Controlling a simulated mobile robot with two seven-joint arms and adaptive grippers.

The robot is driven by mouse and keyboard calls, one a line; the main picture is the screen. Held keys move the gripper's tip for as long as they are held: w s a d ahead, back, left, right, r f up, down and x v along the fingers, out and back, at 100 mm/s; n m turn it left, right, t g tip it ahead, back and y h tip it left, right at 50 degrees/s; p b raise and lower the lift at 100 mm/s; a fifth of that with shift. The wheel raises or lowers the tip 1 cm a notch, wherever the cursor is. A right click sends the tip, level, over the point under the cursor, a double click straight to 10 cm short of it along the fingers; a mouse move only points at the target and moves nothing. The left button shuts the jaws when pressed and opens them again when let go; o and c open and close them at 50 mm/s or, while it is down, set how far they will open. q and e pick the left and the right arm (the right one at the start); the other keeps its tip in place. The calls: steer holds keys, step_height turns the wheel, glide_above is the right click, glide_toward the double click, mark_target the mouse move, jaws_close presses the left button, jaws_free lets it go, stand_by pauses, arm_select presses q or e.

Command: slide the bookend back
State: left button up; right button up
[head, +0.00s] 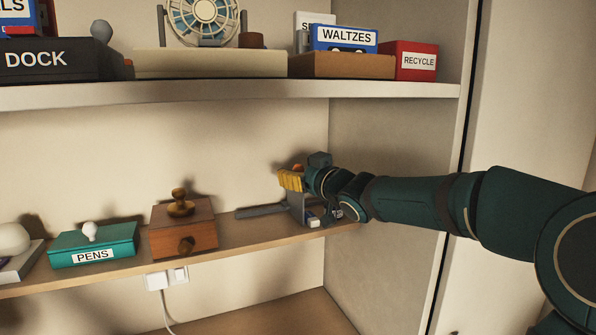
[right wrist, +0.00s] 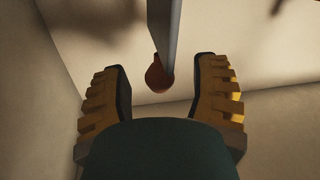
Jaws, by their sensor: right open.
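The grey bookend (head: 297,208) stands near the right end of the lower shelf, its upright plate partly hidden by my right gripper. A flat grey strip (head: 261,211) reaches left from it along the shelf; I cannot tell whether it is the bookend's foot. My right gripper (head: 291,181) is at the top of the bookend, with yellow fingers. In the right wrist view its fingers (right wrist: 159,68) are spread apart. A grey plate edge (right wrist: 163,35), apparently the bookend, shows between and ahead of them. I cannot tell whether they touch it. My left gripper is out of view.
A small white-and-blue item (head: 313,220) lies right of the bookend, near the side wall (head: 385,150). A wooden box (head: 183,232) and a teal PENS box (head: 93,246) stand left. The upper shelf (head: 230,92) is overhead. A reddish-brown rounded thing (right wrist: 156,76) shows behind the plate.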

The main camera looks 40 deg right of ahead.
steer(key=shift+w, duration=0.35)
steer(key=shift+o, duration=0.2)
